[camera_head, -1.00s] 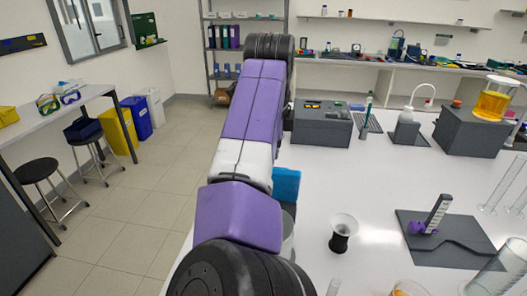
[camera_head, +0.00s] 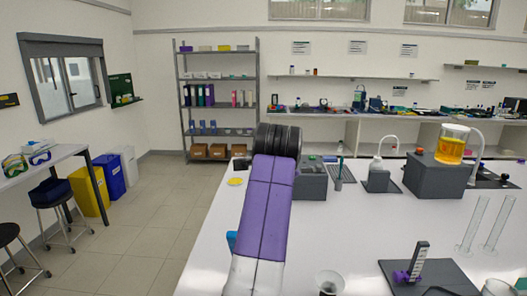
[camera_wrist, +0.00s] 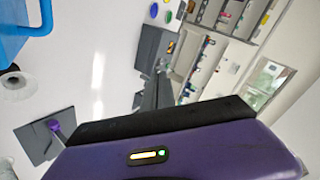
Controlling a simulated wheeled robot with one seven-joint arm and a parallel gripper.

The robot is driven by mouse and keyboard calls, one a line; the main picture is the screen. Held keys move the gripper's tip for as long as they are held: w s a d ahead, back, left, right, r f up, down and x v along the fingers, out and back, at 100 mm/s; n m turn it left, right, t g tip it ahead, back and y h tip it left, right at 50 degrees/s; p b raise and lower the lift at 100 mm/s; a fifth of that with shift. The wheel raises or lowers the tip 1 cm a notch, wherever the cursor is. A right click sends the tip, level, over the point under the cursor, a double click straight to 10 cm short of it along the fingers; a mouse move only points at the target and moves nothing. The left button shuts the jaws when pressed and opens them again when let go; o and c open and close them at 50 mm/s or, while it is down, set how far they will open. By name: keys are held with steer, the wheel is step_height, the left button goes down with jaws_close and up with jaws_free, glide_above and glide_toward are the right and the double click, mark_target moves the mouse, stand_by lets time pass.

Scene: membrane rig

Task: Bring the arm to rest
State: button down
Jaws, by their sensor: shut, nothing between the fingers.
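My arm (camera_head: 264,205), purple and white with a black ringed joint, reaches out over the left part of the white table in the head view. Its far end is hidden behind its own links. In the wrist view a purple link of mine (camera_wrist: 190,157) with a black edge and a small lit indicator fills the bottom.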

steer(key=s+d+f+n+t+h+b, duration=0.1)
steer(key=s+d+f+n+t, duration=0.15)
steer(key=d, duration=0.25)
steer(key=s+d+f+n+t+h, duration=0.1)
steer(key=d+f+n+t, duration=0.15)
steer(key=d+f, duration=0.2)
steer(key=s+d+f+n+t+y+b, duration=0.1)
steer(key=s+d+f+n, duration=0.1)
steer(key=s+f+n, duration=0.3)
steer(key=s+d+f+n+t+y, duration=0.1)
steer(key=s+d+f+t, duration=0.1)
steer(key=s, duration=0.4)
steer(key=s+f+g+b, duration=0.1)
steer(key=s+f, duration=0.5)
steer(key=s, duration=1)
steer(key=s+d+f+n+g+b, duration=0.1)
steer(key=s+f, duration=0.5)
steer(key=s, duration=1)
steer(key=s+d+f+g+y+b, duration=0.1)
steer(key=s+f+g+b, duration=0.2)
steer(key=s, duration=1.4)
step_height(320, 180, down, 3)
steer(key=shift+d+n, duration=0.25)
steer(key=shift+n, duration=0.15)
